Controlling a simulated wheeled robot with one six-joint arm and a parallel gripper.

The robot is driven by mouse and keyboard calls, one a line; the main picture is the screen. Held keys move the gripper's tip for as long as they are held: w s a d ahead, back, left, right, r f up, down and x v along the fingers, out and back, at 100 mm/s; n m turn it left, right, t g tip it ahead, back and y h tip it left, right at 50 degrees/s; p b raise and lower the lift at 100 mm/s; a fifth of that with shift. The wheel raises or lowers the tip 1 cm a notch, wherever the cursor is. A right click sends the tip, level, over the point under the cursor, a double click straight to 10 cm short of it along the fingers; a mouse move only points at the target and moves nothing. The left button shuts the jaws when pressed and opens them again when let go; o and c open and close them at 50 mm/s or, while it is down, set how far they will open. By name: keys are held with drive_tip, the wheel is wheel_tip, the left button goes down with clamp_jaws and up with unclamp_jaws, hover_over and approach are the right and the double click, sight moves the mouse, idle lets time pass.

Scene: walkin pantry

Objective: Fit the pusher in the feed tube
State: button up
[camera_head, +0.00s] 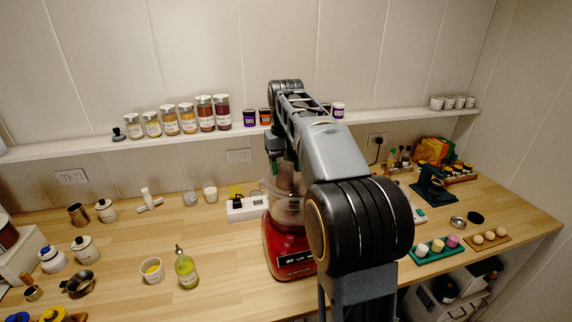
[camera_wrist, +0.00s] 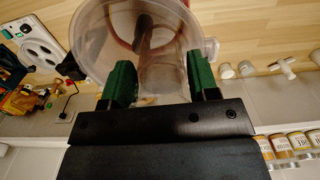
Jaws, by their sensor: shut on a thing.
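The food processor has a red base (camera_head: 288,252) and a clear bowl (camera_head: 283,208), partly hidden behind my arm in the head view. In the wrist view its clear round bowl or lid (camera_wrist: 96,38) fills the upper middle, with a dark shaft inside. My gripper (camera_wrist: 160,70) has green finger pads on both sides of a clear, see-through piece, which I take as the pusher (camera_wrist: 162,78). The gripper is shut on it, over the processor. Clear parts overlap, so I cannot tell the feed tube from the pusher or whether one sits inside the other.
A white power strip (camera_head: 246,208) lies beside the processor. A shelf (camera_head: 70,146) with jars (camera_head: 205,113) runs behind my arm. An oil bottle (camera_head: 187,268) and a small labelled pot (camera_head: 152,270) stand to the left. A green tray (camera_head: 436,250) lies right.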

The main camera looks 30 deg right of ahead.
drive_tip(key=shift+f+b, duration=0.75)
drive_tip(key=shift+f, duration=0.35)
drive_tip(key=o, duration=1)
wheel_tip(320, 180, up, 14)
drive_tip(key=p, duration=0.3)
drive_tip(key=shift+p, duration=0.3)
drive_tip(key=shift+f, duration=0.1)
drive_tip(key=s+a+f+t, duration=0.1)
drive_tip(key=s+a+f, duration=0.2)
drive_tip(key=s+f, duration=0.3)
drive_tip(key=s+a+f+n+t, duration=0.1)
drive_tip(key=s+a+f+t, duration=0.1)
drive_tip(key=s+f, duration=0.4)
drive_tip(key=s+a+f+t, duration=0.1)
drive_tip(key=s+a+f, duration=0.3)
drive_tip(key=f, duration=0.5)
drive_tip(key=shift+s+a+n+t, duration=0.35)
drive_tip(key=shift+s+n+t, duration=0.05)
drive_tip(key=shift+s, duration=0.8)
